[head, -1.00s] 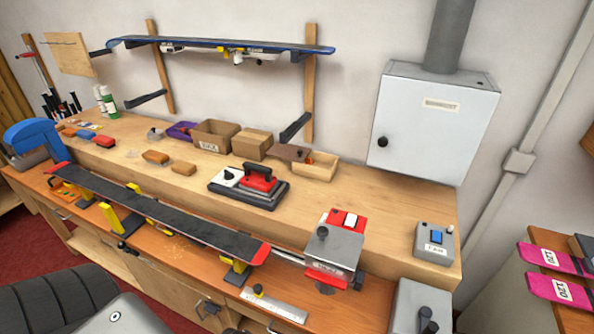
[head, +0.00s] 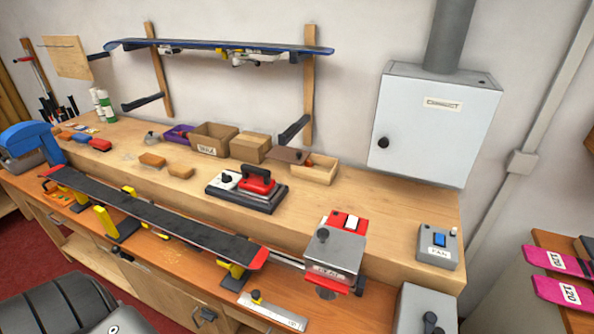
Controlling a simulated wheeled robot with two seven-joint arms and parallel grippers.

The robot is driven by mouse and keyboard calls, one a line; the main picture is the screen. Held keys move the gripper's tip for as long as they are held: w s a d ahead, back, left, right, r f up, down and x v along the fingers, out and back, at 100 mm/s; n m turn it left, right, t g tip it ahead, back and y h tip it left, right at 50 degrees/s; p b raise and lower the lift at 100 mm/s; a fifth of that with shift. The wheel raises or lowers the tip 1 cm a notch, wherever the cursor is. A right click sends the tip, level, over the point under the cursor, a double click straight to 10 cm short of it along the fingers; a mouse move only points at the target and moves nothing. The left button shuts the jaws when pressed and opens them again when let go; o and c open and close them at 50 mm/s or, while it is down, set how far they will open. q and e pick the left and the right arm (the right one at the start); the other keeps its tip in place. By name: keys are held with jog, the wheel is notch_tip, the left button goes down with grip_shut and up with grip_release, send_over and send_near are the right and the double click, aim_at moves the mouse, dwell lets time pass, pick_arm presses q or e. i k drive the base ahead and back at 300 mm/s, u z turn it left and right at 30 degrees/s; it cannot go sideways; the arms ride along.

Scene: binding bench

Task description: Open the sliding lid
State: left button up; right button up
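A small pale wooden box (head: 322,173) stands toward the back of the bench's raised wooden shelf, right of the cardboard boxes. A flat brown panel (head: 287,155), which looks like its sliding lid, sits at the left end of the box and sticks out past it. Part of the box's inside shows. A small orange-red item (head: 308,161) lies at the edge of the panel; I cannot tell what it is. Neither of my grippers is in view.
Bare shelf (head: 375,200) lies right of the box.

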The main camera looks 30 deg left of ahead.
aim_at(291, 155)
jog(key=z, duration=0.05)
jog(key=k, duration=1.15)
jog(key=u, duration=0.95)
jog(key=i, duration=1.75)
jog(key=z, duration=1.05)
